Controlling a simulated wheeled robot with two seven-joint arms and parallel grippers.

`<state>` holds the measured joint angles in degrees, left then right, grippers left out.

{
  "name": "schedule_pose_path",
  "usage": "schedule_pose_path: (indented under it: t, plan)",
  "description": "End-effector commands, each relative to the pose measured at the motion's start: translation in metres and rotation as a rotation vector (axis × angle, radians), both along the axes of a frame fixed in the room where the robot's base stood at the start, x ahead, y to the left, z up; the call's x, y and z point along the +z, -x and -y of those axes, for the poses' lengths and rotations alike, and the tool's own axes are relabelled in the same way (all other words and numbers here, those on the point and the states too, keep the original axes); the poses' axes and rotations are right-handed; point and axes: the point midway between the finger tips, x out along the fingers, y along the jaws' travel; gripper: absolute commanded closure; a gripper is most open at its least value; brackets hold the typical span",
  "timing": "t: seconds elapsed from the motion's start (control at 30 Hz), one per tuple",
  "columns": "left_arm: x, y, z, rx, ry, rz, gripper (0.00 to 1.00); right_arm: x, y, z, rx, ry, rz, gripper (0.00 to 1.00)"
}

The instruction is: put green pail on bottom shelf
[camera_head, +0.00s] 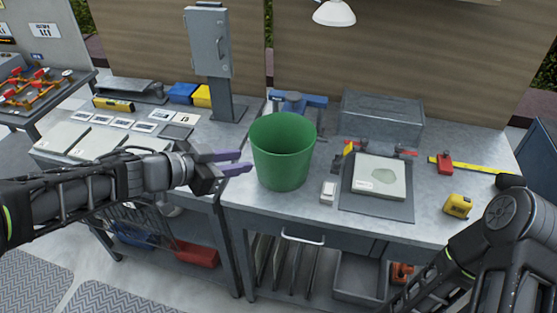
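The green pail (283,158) stands upright on the grey workbench top (240,192), near its front left part. My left gripper (243,161) is just left of the pail, pointing at it, with its two purple fingers apart and nothing between them. Its fingertips are close to the pail's side; I cannot tell whether they touch. The bottom shelf (325,285) under the bench shows in part, with upright panels and a grey bin on it. My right arm (500,245) comes in at the lower right, and its gripper is out of view.
A white switch-like block (328,190), a sample on a dark mat (375,205), a yellow tape measure (457,205) and a grey box (382,118) are on the bench. A grey cabinet on a post (210,45) stands behind left. A drawer handle (302,238) juts out in front.

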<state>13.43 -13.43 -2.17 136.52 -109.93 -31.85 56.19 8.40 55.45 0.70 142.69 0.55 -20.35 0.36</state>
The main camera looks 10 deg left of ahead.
Motion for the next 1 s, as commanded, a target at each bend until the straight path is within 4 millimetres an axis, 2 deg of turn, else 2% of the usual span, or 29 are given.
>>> schedule_pose_path:
  t: [0.17,0.27,0.37,0.43,0.47,0.5,0.53,0.6,0.7,0.8,0.83,0.9,1.0]
  plan:
    - [-0.025,-0.020,0.009,0.072,0.085,-0.020,0.72,0.000,0.000,0.000,0.000,0.000,0.000,0.67]
    - [-0.057,-0.031,0.014,0.145,0.145,-0.075,0.72,0.000,0.000,0.000,0.000,0.000,0.000,0.67]
    - [-0.117,-0.034,0.023,0.254,0.208,-0.203,0.72,0.000,0.000,0.000,0.000,0.000,0.000,0.67]
    - [-0.172,-0.023,0.033,0.339,0.240,-0.338,0.72,0.000,0.000,0.000,0.000,0.000,-0.001,0.67]
    - [-0.199,-0.013,0.038,0.376,0.247,-0.406,0.72,0.000,0.000,0.000,0.001,0.000,-0.001,0.67]
    - [-0.235,0.004,0.046,0.424,0.254,-0.506,0.72,0.000,0.000,0.000,0.001,0.000,0.000,0.67]
    - [-0.262,0.020,0.054,0.457,0.255,-0.584,0.72,0.000,0.000,0.000,0.000,0.000,0.000,0.67]
    - [-0.315,0.062,0.071,0.522,0.243,-0.754,0.72,0.000,0.000,0.000,0.000,0.000,0.000,0.67]
    - [-0.369,0.125,0.091,0.588,0.212,-0.958,0.72,0.000,0.000,0.000,0.000,0.000,0.000,0.67]
    - [-0.399,0.175,0.106,0.619,0.179,-1.098,0.72,0.000,0.000,0.000,0.000,0.000,-0.001,0.67]
    - [-0.405,0.186,0.110,0.623,0.171,-1.127,0.72,0.000,0.000,0.000,0.000,0.000,-0.001,0.67]
    - [-0.413,0.205,0.116,0.627,0.156,-1.174,0.72,0.000,0.000,0.000,0.000,0.000,-0.001,0.67]
    - [-0.419,0.218,0.119,0.629,0.146,-1.204,0.72,0.000,0.000,0.000,0.001,0.000,-0.001,0.67]
